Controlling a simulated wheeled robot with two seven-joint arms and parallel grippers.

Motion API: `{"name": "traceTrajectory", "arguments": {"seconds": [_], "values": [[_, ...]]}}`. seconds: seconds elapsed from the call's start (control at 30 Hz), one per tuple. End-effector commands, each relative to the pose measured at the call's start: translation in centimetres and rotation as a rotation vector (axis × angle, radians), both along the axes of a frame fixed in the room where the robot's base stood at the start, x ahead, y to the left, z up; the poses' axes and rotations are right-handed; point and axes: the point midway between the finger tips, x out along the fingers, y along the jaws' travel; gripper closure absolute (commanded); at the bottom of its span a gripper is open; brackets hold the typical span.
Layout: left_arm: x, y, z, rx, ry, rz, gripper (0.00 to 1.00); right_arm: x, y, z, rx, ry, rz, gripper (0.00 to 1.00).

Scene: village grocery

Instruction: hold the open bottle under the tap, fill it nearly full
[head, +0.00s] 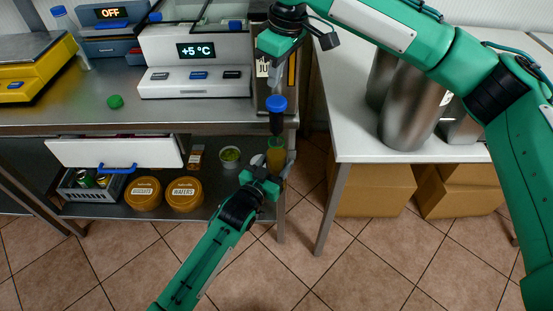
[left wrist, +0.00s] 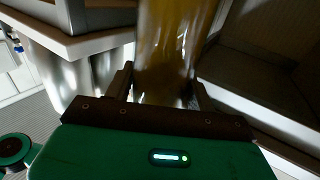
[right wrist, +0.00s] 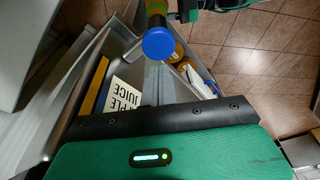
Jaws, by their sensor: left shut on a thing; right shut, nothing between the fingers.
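A bottle (head: 276,157) with amber liquid stands upright in my left gripper (head: 268,168), under the black tap (head: 276,124) with its blue top (head: 276,103). The bottle also fills the upper middle of the left wrist view (left wrist: 168,50), between the fingers. Its exact liquid level and any stream are too small to tell. The juice dispenser (head: 262,65) stands behind the tap at the counter's right end; its apple juice label (right wrist: 125,95) shows in the right wrist view. My right gripper (head: 276,79) is shut and empty, just above the blue top. A green cap (head: 115,101) lies on the counter.
A cooling unit (head: 195,60) and a yellow scale (head: 30,70) stand on the steel counter. Below are a shelf with round tubs (head: 185,194) and a grey crate (head: 90,190). A white table (head: 350,145) with steel canisters (head: 412,108) stands at right, boxes (head: 372,190) beneath.

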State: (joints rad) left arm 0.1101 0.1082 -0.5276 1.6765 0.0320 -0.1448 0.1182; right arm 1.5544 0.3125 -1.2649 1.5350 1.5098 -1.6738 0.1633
Motion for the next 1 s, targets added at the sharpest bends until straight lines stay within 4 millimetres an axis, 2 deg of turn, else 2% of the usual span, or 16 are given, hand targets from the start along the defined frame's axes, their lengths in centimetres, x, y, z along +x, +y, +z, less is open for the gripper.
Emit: {"name": "traceTrajectory", "arguments": {"seconds": [0.57,1.0], "values": [[0.0,0.0,0.2,-0.002,-0.003,0.0,0.7,0.0,0.0,0.3,0.001,-0.001,0.0,1.0],[0.0,0.0,0.2,-0.002,-0.003,0.0,0.7,0.0,0.1,4.2,0.002,-0.001,0.001,1.0]]}}
